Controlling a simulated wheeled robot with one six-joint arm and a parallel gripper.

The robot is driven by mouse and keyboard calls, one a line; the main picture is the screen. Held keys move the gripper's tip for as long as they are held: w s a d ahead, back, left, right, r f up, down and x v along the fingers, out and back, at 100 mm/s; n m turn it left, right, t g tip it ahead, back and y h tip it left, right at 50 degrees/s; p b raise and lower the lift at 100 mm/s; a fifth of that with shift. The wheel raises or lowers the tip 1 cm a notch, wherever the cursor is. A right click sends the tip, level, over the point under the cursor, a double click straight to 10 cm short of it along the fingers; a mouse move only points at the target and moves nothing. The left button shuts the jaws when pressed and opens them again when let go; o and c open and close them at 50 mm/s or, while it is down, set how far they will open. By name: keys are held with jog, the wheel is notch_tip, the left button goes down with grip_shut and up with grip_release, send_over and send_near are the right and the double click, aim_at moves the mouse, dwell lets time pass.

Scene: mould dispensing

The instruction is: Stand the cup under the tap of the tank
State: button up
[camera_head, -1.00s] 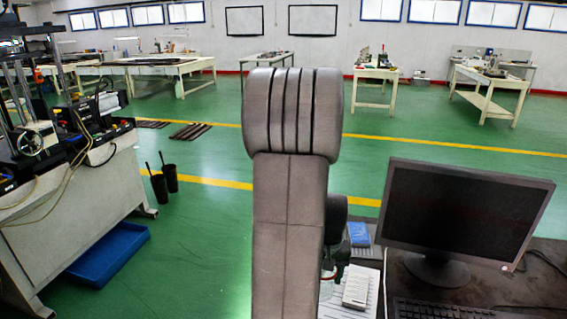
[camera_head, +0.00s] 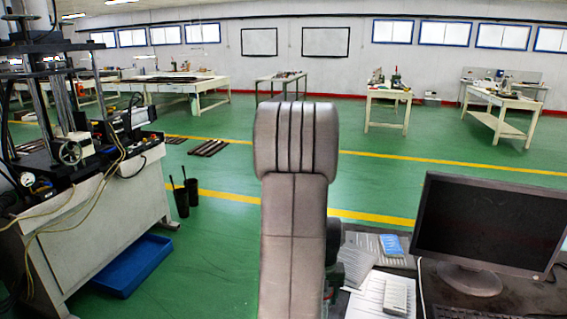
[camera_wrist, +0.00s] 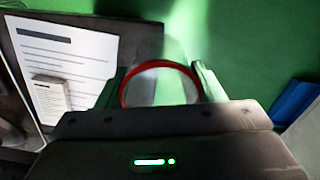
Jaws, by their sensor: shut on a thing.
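A cup (camera_wrist: 150,88) with a red rim and a pale, translucent body is between the two fingers of my gripper (camera_wrist: 160,76) in the wrist view. My gripper is shut on it, with a finger on each side. I look down into its round mouth; its lower part is hidden.
A desk with a monitor (camera_head: 488,225), papers (camera_head: 372,292) and a blue packet (camera_head: 391,245) stands at right. A machine bench (camera_head: 100,220) stands at left, with a blue tray (camera_head: 133,266) and dark bins (camera_head: 181,202) on the floor nearby.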

jog(key=w+a+f, duration=0.7)
jog(key=a+f, duration=0.2)
jog(key=f, duration=0.1)
jog(key=shift+a+n, duration=0.3)
jog(key=shift+a, duration=0.05)
